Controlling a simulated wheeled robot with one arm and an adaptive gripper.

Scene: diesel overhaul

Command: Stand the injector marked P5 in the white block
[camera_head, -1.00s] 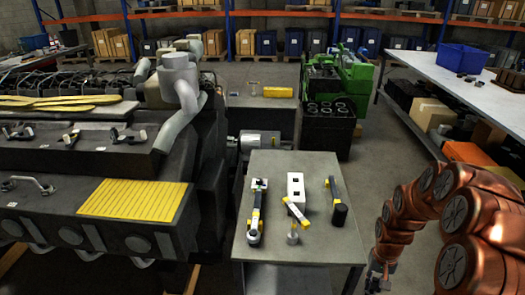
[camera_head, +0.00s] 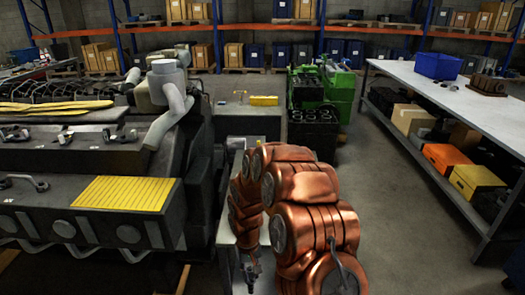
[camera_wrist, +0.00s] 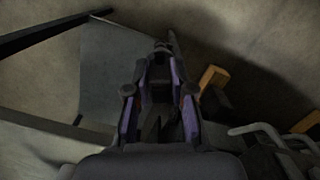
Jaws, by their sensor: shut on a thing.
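My gripper (camera_head: 250,272) is low at the front of the grey table (camera_head: 226,262), with my copper arm across the tabletop. In the wrist view my gripper (camera_wrist: 160,100) has its two fingers around a dark, slim part (camera_wrist: 160,62), and it is shut on it. The part is too dark to identify and no marking can be read. The white block and the injectors on the table are hidden behind my arm now. No P5 mark is readable in any view.
The engine (camera_head: 90,150) with a yellow ribbed panel (camera_head: 122,193) stands left of the table. A green machine (camera_head: 335,85) stands behind. A long workbench (camera_head: 440,100) is at the right. Floor (camera_head: 400,220) between is clear. The wrist view shows a yellow-orange piece (camera_wrist: 212,78) and grey pipes (camera_wrist: 262,132).

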